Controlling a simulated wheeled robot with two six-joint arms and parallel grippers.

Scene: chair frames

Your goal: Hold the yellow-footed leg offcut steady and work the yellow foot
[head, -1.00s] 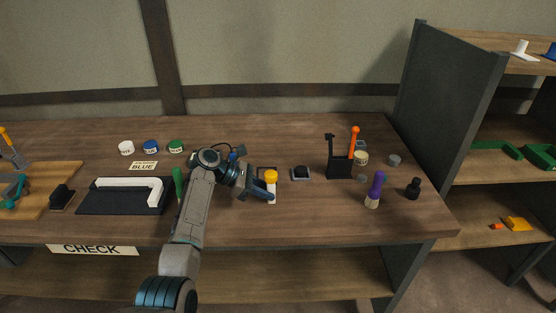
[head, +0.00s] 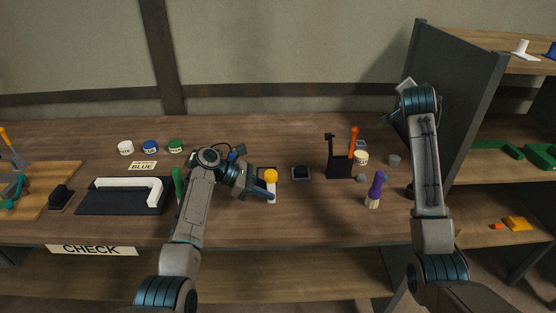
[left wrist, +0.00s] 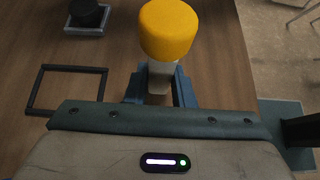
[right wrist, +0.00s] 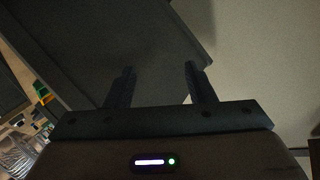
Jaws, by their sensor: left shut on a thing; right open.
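The leg offcut is a short pale post (head: 271,197) with a yellow foot (head: 270,176) on its top end. It stands upright at the middle of the bench. My left gripper (head: 264,192) is shut on the post below the foot. In the left wrist view the yellow foot (left wrist: 167,28) rises above the fingers, with the post (left wrist: 160,78) between them. My right gripper (right wrist: 160,85) is open and empty. In the right wrist view it faces a dark panel and the wall. In the head view the right arm is raised at the right, in front of the shelf unit.
Further right are a black tool stand (head: 340,165) with an orange-handled tool and a purple-handled brush (head: 375,188). A black tray (head: 110,205) with a white piece lies left. The shelf unit's side panel (head: 440,100) is close to my right arm.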

